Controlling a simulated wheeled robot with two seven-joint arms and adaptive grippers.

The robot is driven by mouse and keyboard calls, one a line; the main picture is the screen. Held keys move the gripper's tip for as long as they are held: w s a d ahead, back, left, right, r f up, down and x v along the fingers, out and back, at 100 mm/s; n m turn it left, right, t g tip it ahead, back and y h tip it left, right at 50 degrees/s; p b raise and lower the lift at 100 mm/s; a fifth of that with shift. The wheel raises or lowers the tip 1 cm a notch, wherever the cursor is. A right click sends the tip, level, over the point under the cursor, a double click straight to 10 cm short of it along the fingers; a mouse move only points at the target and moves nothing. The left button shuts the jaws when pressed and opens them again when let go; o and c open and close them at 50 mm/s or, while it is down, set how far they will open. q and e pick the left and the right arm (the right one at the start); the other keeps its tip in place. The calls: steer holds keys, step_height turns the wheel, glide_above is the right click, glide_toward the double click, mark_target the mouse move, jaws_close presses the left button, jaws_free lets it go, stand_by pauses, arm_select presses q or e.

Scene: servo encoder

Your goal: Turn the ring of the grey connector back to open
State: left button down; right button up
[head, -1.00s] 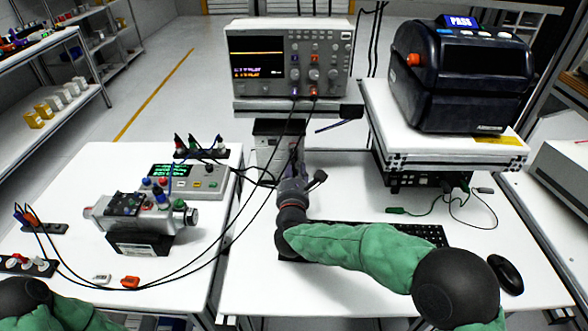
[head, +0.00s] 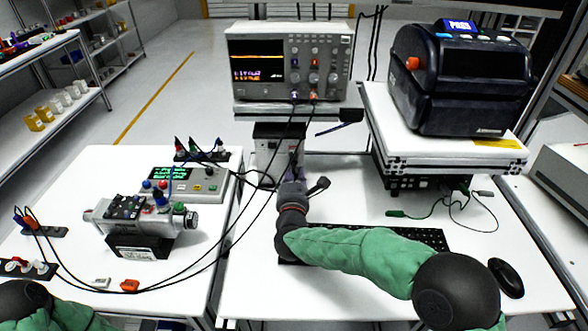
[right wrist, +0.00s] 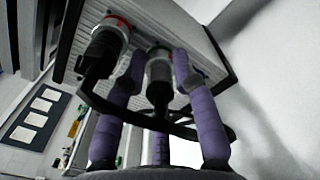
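The grey connector (right wrist: 159,72) is in the middle of the right wrist view, with a dark boot on the side towards me. My right gripper (right wrist: 159,62) has a purple finger on each side of it, and both tips look closed against it. The ring's marks are too small to read. In the head view my right gripper (head: 292,182) is below the oscilloscope shelf, and its fingertips and the grey connector cannot be made out there. My left gripper is out of view; only part of my left arm shows at the lower left.
A second connector with a red ring (right wrist: 112,28) sits close to the left of the grey one. The oscilloscope (head: 290,60) is above, with black cables hanging down. A keyboard (head: 400,236) and mouse (head: 506,278) lie on the table. The motor unit (head: 140,225) stands at left.

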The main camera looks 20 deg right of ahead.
stand_by(0.3)
steer(key=n, duration=0.7)
steer(key=o, duration=0.6)
steer(key=shift+v, duration=4.5)
